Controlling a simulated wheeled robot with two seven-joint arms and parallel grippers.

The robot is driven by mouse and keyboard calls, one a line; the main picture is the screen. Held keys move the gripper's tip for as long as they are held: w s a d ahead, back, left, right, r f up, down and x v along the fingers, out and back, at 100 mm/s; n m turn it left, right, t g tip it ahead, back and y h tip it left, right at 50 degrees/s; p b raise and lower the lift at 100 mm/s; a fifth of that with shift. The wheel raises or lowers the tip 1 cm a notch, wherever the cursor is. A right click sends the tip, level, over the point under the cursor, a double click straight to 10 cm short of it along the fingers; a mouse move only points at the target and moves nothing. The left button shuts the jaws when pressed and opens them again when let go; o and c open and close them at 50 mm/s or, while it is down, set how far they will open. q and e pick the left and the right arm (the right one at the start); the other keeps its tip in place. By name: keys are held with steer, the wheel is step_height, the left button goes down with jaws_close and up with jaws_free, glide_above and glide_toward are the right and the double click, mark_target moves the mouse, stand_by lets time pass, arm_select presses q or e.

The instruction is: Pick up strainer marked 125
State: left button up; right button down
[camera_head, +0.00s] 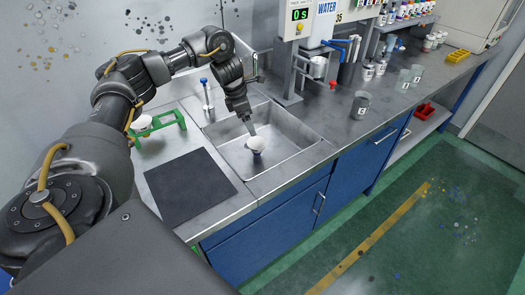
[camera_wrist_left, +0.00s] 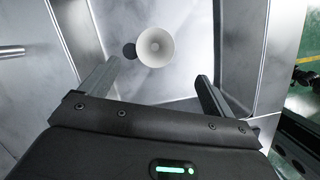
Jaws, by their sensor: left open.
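A small white cup-shaped piece (camera_head: 256,143), which may be the strainer, is in the sink, with a darker part under it. It also shows in the left wrist view as a white round bowl (camera_wrist_left: 155,47), seen from above, with a dark patch at its left side. No marking 125 is readable on it. My left gripper (camera_head: 250,129) points down into the sink just above the white piece. In the left wrist view my left gripper (camera_wrist_left: 157,72) is open and empty, the piece showing beyond and between its fingertips. My right gripper is not in view.
The metal sink (camera_head: 295,140) has walls around the gripper. A green stand (camera_head: 160,126) with another white piece (camera_head: 142,122) stands left of it. A dark mat (camera_head: 188,187) lies in front. Grey cups (camera_head: 360,105) stand on the counter to the right.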

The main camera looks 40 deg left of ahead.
arm_select(q)
glide_toward(256, 140)
steer(key=shift+s+d+f, duration=0.65)
steer(key=shift+d+f, duration=0.65)
steer(key=shift+d, duration=0.3)
steer(key=x, duration=0.1)
steer(key=p+x, duration=0.1)
steer(key=x, duration=0.2)
steer(key=shift+w+a+f, duration=0.15)
steer(key=shift+a+f, duration=0.1)
steer(key=shift+f, duration=0.15)
steer(key=c, duration=1.1)
